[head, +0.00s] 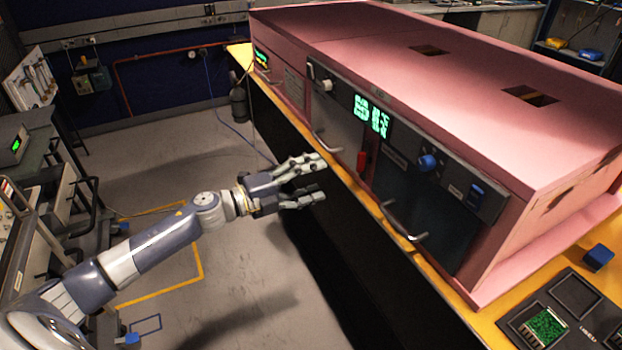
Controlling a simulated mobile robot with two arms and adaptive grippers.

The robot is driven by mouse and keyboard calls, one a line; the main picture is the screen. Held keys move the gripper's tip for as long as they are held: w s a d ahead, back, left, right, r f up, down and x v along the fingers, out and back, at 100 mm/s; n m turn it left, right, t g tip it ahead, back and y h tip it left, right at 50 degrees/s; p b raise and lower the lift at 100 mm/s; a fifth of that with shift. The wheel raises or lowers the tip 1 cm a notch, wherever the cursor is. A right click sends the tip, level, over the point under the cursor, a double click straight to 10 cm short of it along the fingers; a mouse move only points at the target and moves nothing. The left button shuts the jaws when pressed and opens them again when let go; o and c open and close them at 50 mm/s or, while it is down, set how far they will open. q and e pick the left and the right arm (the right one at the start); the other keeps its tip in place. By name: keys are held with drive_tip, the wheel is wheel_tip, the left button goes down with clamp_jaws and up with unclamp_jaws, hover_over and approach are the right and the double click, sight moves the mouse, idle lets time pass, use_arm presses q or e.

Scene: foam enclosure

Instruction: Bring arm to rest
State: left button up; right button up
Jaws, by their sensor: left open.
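My left gripper (322,178) is in the middle of the head view, at the end of my grey and white left arm, which comes in from the lower left. Its fingers are spread open and hold nothing. It hovers over the floor, close to the front of a large pink foam enclosure (400,50). From this view I cannot tell whether the fingertips touch the front edge of the bench. My right gripper is not in view.
The enclosure stands on a yellow bench (262,88) and has metal handles (403,225), a green display (371,115) and a blue knob (427,162). A black tray (568,312) with a green board lies at lower right. Equipment lines the left edge. The grey floor (190,150) between is mostly clear.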

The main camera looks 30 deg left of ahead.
use_arm(q)
drive_tip(key=shift+s, duration=0.1)
idle(0.4)
